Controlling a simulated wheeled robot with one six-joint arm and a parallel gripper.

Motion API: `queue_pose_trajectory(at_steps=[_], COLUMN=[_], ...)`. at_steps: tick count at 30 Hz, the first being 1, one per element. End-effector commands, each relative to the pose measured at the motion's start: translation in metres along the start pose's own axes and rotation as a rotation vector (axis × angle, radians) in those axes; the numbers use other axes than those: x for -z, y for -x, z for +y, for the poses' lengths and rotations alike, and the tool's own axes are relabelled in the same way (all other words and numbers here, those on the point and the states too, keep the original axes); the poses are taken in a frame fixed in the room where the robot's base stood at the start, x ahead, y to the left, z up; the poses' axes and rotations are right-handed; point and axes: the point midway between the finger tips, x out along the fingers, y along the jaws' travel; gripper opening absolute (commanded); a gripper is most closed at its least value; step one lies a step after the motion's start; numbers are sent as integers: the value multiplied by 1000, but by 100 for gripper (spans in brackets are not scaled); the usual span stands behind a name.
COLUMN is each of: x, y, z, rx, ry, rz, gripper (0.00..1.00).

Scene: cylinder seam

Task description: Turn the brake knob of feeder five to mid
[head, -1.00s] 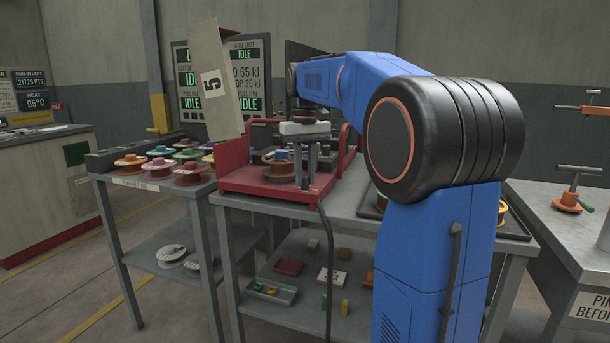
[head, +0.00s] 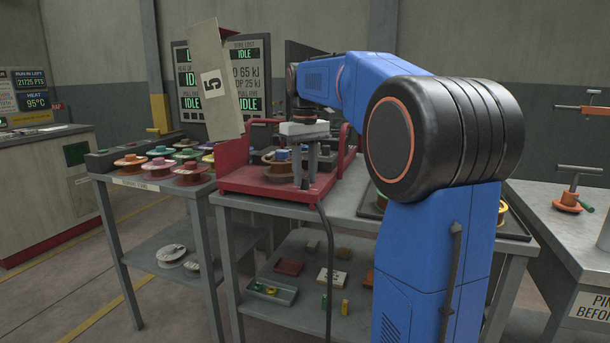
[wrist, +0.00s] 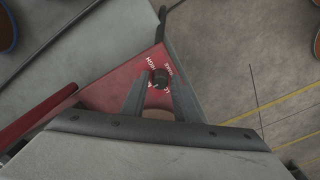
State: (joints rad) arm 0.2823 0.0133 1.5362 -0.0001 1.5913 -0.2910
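The brake knob (wrist: 160,77) is small and dark. It sits on the corner of the red feeder base (wrist: 112,93), where white lettering including HIGH shows beside it in the wrist view. My gripper (wrist: 158,72) is over that corner, its two grey fingers apart, one on each side of the knob. I cannot make out contact or the knob's pointer. In the head view my gripper (head: 305,182) points down at the front of the red feeder (head: 265,181), and the knob is hidden there. A tilted plate (head: 213,90) marked 5 stands at the feeder's left.
A rack of coloured spools (head: 160,163) stands to the left. Display boards (head: 250,75) reading IDLE stand behind. A workbench (head: 560,215) is at the right.

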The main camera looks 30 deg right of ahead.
Motion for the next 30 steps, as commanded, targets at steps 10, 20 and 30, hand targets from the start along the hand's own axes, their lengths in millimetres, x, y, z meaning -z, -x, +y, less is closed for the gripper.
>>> queue_pose_trajectory(at_steps=[10, 20, 30], x=[0, 1, 1], y=[1, 40, 109], z=[0, 0, 0], rx=[0, -1, -1], ry=[-1, -1, -1], rz=[0, 2, 3], gripper=[38, 38, 38])
